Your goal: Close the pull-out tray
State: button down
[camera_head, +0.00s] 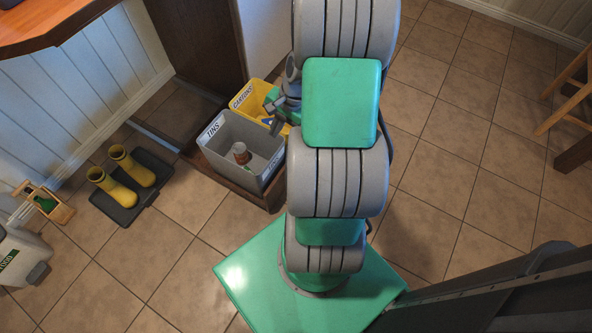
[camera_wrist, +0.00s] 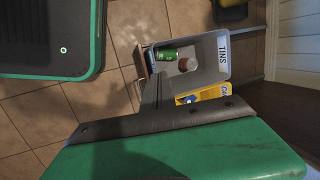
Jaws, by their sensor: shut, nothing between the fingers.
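The pull-out tray (camera_head: 230,181) stands out from a dark brown cabinet (camera_head: 196,40) in the head view. It carries a grey bin (camera_head: 235,170) labelled TINS at its front and a yellow bin (camera_head: 246,94) labelled CARTONS behind it. My gripper (camera_head: 275,128) is shut and empty, over the yellow bin near the grey bin's back right corner. I cannot tell whether it touches either bin. In the wrist view the gripper (camera_wrist: 154,92) shows beside the grey bin (camera_wrist: 209,55) and the yellow bin (camera_wrist: 211,92). My arm hides the tray's right side in the head view.
Yellow boots (camera_head: 119,188) stand on a dark mat left of the tray. A small wooden carrier (camera_head: 45,203) and a grey container (camera_head: 20,258) are farther left. A wooden counter (camera_head: 45,25) is upper left. Tiled floor is free at right, before a wooden stool (camera_head: 568,100).

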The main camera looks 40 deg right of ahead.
jog(key=s+d+f+m+t+b, duration=0.1)
jog(key=s+d+f+m+t, duration=0.2)
jog(key=f+m, duration=0.45)
jog(key=s+d+f+m+t+b, duration=0.1)
jog(key=s+d+f+m, duration=0.3)
jog(key=f, duration=0.6)
jog(key=s+d+f+m+t+b, duration=0.25)
jog(key=d+f+m, duration=0.25)
jog(key=f+m, duration=0.3)
jog(key=shift+n, duration=0.55)
jog(key=b+x, duration=0.1)
jog(key=x, duration=0.3)
jog(key=b+x, duration=0.1)
jog(key=x, duration=0.3)
jog(key=a+r+b+x, duration=0.1)
jog(key=x, duration=0.4)
jog(key=shift+w+a+r, duration=0.1)
jog(key=shift+w, duration=0.3)
jog(key=shift+w+a, duration=0.15)
jog(key=shift+w, duration=0.25)
jog(key=shift+w, duration=0.1)
